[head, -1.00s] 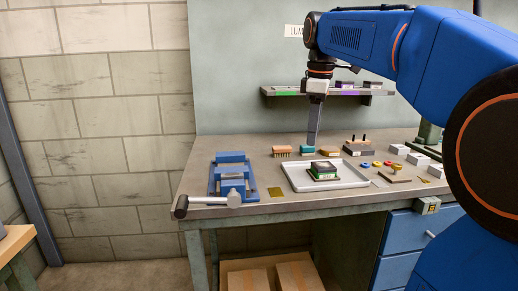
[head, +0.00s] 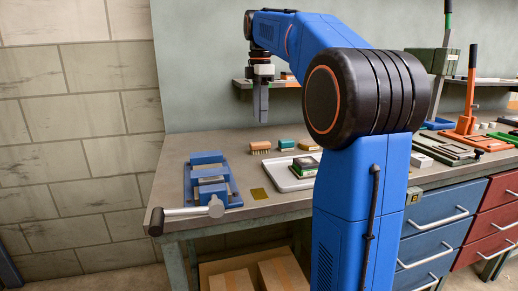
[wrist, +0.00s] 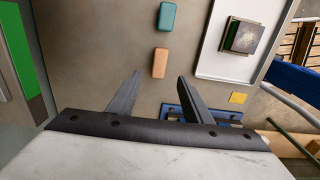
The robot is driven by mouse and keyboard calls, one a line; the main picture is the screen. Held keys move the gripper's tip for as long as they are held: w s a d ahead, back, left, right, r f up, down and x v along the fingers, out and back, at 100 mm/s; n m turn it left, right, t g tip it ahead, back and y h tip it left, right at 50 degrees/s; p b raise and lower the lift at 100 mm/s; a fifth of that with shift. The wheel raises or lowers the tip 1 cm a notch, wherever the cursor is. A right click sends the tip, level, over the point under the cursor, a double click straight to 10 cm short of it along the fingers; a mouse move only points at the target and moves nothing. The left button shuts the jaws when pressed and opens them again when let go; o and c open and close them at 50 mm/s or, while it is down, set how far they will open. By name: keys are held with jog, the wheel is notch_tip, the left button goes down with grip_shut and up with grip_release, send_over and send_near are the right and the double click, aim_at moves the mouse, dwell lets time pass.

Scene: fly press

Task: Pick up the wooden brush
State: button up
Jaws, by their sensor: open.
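The wooden brush (head: 260,147) lies on the bench with its tan wooden back up and its bristles down. It is left of a teal-topped block (head: 287,144). My gripper (head: 261,118) hangs above the brush in the head view, pointing down and apart from it. In the wrist view the brush (wrist: 160,62) shows just beyond the fingertips, roughly centred between them. My gripper (wrist: 160,78) is open there, with nothing between the fingers. The teal block (wrist: 167,17) lies in line with the brush.
A blue vise (head: 208,180) with a lever stands at the bench's left end. A white tray (head: 283,183) holding a dark-topped block is right of the brush. A brass plate (head: 259,194) lies in front. A shelf (head: 241,84) runs along the wall behind my gripper.

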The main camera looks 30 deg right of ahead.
aim_at(260, 143)
notch_tip(260, 143, down, 11)
jog(key=shift+f, duration=0.1)
jog(key=c, duration=1.1)
